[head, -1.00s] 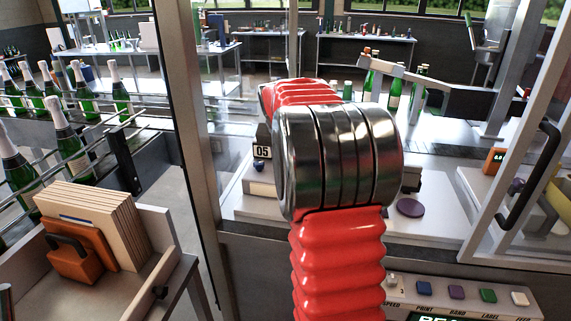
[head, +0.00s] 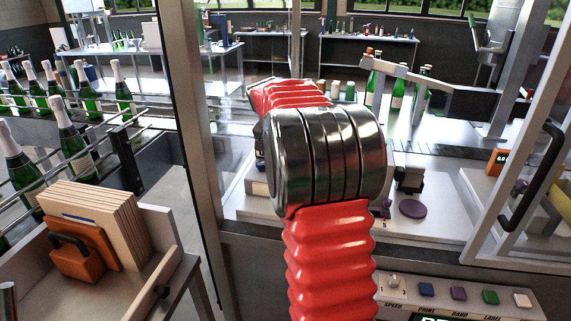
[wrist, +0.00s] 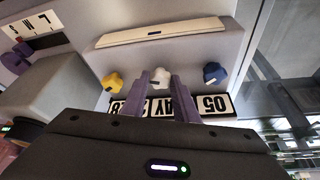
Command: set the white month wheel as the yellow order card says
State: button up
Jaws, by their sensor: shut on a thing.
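In the wrist view the white month wheel (wrist: 161,76) is a small lobed knob between a yellow knob (wrist: 112,81) and a blue knob (wrist: 213,73). My gripper (wrist: 160,80) has its two purple fingers closed on the white wheel. Behind the fingers is a row of print windows; the right one reads 05 (wrist: 212,104). The middle window (wrist: 184,108) is partly hidden by a finger, with the letters AY showing. The left window is also partly covered. In the head view my red arm hides the wheels and gripper. I cannot make out a yellow order card.
A pale bar (wrist: 160,31) lies beyond the knobs. In the head view, a purple disc (head: 411,209) and a dark block (head: 409,178) stand right of my arm. A button panel (head: 455,294) is in front, with bottles (head: 72,140) at left.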

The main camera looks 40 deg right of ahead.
jog(key=o, duration=1.1)
jog(key=shift+r, duration=0.1)
jog(key=v, duration=1.3)
jog(key=shift+a+r, duration=0.15)
jog(key=shift+r, duration=0.1)
